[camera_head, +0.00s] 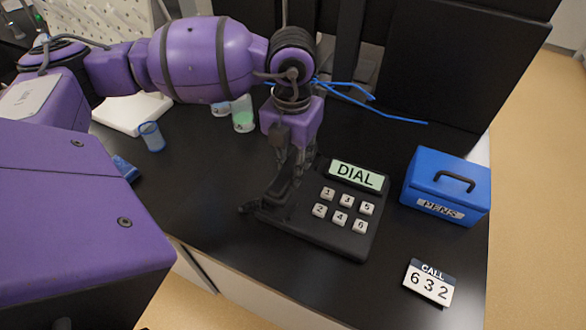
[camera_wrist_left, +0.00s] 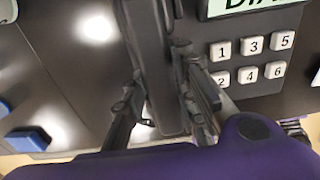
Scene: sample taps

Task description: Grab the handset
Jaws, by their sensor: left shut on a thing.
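The black phone (camera_head: 325,222) lies on the dark table, with a green DIAL display (camera_head: 357,176) and numbered white keys; these keys also show in the left wrist view (camera_wrist_left: 250,60). The black handset (camera_head: 268,203) runs along the phone's left side. In the left wrist view the handset (camera_wrist_left: 158,80) is a dark bar between the two fingers. My left gripper (camera_head: 290,168) points down over it and is shut on it. I cannot tell whether the handset is clear of its cradle. My right gripper is not in view.
A blue PENS box (camera_head: 447,186) with a handle stands right of the phone. A card reading CALL 632 (camera_head: 429,283) lies at the front right. A blue-rimmed cup (camera_head: 152,137) and a green-filled container (camera_head: 243,114) stand at the left and back. Blue cables (camera_head: 375,103) lie behind.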

